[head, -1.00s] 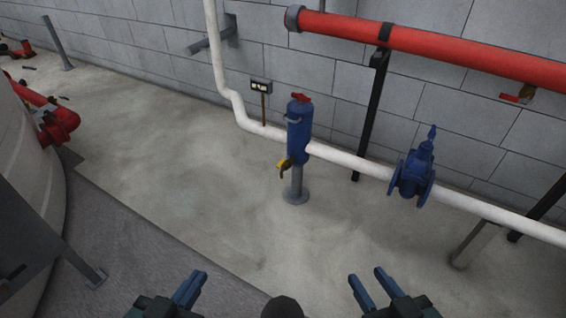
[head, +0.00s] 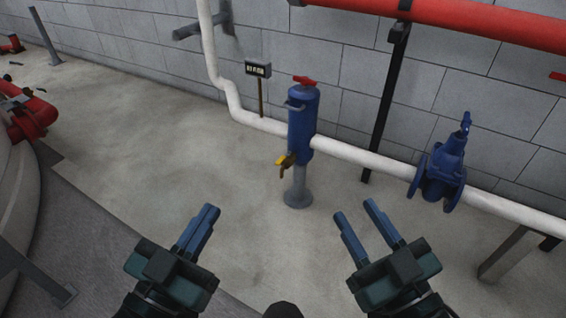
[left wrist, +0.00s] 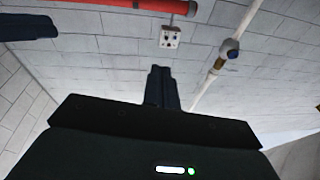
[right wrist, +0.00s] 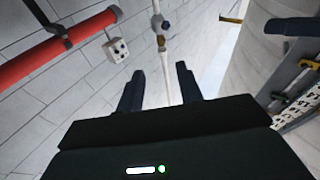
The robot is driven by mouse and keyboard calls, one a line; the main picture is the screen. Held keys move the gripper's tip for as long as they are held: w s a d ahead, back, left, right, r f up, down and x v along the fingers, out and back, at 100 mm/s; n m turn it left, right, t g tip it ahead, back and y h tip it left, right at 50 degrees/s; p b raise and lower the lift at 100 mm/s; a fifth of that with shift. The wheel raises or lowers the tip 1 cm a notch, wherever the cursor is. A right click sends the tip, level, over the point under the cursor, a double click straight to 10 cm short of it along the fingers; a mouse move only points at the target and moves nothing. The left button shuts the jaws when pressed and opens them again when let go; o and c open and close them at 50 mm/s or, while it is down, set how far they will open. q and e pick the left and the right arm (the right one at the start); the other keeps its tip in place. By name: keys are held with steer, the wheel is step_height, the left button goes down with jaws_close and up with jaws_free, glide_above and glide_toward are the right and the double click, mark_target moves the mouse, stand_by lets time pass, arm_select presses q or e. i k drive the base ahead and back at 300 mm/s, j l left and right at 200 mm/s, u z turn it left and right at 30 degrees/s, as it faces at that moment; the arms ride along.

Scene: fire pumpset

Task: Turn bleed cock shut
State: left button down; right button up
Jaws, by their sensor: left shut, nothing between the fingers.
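A blue upright cylinder (head: 301,120) with a red handle (head: 304,80) on top stands on a grey pedestal in the white pipe run. A small brass cock with a yellow lever (head: 284,161) sticks out low on its left side; I take it for the bleed cock, with the lever tilted down. My left gripper (head: 209,209) is shut and empty, in front and to the left of the cylinder. My right gripper (head: 353,208) is open and empty, in front and to the right. Both are apart from the cock. The shut left fingers also show in the left wrist view (left wrist: 160,84).
A white pipe (head: 365,160) runs along the block wall, with a blue flanged valve (head: 440,168) at right. A small sign on a post (head: 258,69) stands behind the cylinder. A red pipe (head: 450,18) crosses above. The floor ahead is clear.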

mark_target(278, 164)
steer(key=i, duration=0.25)
steer(key=i+l+z, duration=0.25)
steer(key=i+l, duration=0.7)
